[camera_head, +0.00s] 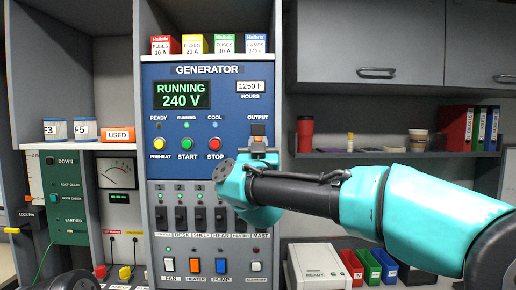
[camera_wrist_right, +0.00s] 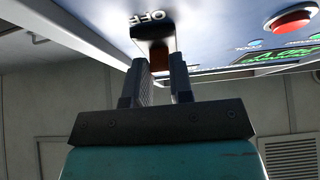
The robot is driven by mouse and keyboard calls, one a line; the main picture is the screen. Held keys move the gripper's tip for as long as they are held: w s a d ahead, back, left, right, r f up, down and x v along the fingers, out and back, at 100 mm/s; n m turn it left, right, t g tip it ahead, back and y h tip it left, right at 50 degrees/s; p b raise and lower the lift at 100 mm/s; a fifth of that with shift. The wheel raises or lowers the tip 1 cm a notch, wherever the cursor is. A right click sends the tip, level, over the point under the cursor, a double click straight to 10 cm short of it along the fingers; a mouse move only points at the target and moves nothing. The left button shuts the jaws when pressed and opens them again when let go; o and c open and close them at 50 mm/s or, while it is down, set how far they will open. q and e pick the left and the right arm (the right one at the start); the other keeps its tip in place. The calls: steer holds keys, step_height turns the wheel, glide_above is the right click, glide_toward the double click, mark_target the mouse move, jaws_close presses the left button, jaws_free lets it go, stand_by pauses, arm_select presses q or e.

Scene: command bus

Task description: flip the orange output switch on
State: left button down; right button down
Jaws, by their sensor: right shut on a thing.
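The generator panel (camera_head: 185,138) shows a green display reading RUNNING 240 V. The orange output switch (camera_head: 258,130) sits under the OUTPUT label at the panel's right, partly hidden by my right gripper (camera_head: 258,152). In the right wrist view the switch (camera_wrist_right: 159,58) shows as a dark orange piece between the two fingers of the right gripper (camera_wrist_right: 160,75), beside an upside-down OFF mark (camera_wrist_right: 147,18). The right gripper is shut on the switch. The switch's exact tilt is hard to tell. My left gripper is not in view.
The yellow preheat button (camera_head: 159,143), green start button (camera_head: 187,143) and red stop button (camera_head: 215,143) are left of the gripper. Black breaker switches (camera_head: 181,217) lie below.

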steer(key=shift+s+r+g, duration=0.1)
steer(key=shift+r+g, duration=0.4)
steer(key=shift+g, duration=0.65)
steer(key=shift+s+r+g, duration=0.1)
steer(key=shift+r+g, duration=0.4)
steer(key=shift+g, duration=0.65)
steer(key=shift+w+r+g, duration=0.1)
steer(key=shift+r+g, duration=0.3)
steer(key=shift+g, duration=0.55)
steer(key=shift+w+r+g, duration=0.1)
steer(key=shift+r+g, duration=0.25)
steer(key=shift+g, duration=0.6)
steer(key=shift+r+g, duration=0.1)
steer(key=shift+g, duration=0.2)
steer(key=c, duration=1)
jaws_free()
steer(key=v, duration=1.7)
steer(key=shift+s, duration=0.25)
